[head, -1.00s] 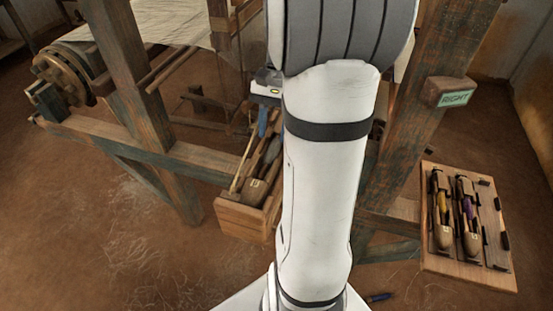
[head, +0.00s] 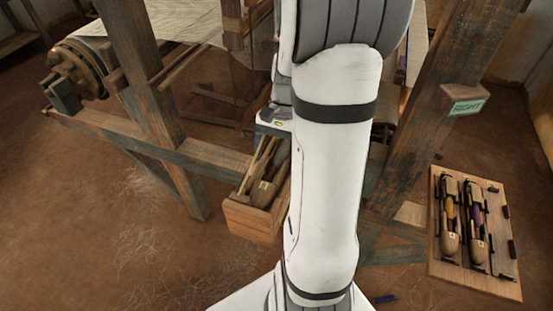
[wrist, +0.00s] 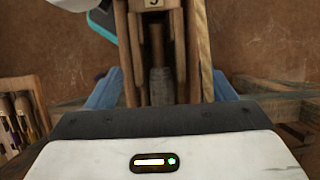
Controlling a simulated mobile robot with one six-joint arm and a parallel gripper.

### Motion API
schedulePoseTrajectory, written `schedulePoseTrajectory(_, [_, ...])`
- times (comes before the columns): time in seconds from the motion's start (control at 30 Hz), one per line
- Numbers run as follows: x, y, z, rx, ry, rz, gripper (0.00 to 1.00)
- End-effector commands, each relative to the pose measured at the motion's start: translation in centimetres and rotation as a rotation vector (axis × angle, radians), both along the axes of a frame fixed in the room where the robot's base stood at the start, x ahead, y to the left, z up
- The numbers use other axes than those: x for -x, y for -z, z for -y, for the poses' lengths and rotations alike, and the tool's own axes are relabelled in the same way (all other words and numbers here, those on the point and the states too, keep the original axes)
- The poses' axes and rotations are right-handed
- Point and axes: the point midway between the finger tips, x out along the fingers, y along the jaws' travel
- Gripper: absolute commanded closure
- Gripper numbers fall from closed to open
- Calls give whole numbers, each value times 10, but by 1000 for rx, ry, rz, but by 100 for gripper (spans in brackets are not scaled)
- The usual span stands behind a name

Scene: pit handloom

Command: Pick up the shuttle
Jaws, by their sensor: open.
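A wooden shuttle (wrist: 160,60) with a small number label lies lengthwise below my gripper in the wrist view. Its pale tip shows in an open wooden box (head: 250,222) on the loom frame in the head view, where the shuttle (head: 262,192) lies beside thin sticks. My gripper (wrist: 162,92) is open, with a blue finger on each side of the shuttle and no visible contact. How deep the fingers reach is unclear.
A wooden rack (head: 440,268) at right holds two shuttles, one with yellow yarn (head: 450,210) and one with purple (head: 477,212). A loom post with a RIGHT sign (head: 467,107) stands between. Loom beams surround the box. A dark blue object (head: 385,299) lies on the floor.

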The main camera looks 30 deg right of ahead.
Motion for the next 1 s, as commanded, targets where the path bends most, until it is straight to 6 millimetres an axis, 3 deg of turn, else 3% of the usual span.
schedulePoseTrajectory(0.33, [3,9,-3,1,-1,1,24])
schedulePoseTrajectory(1.0, [2,9,-4,1,-2,0,78])
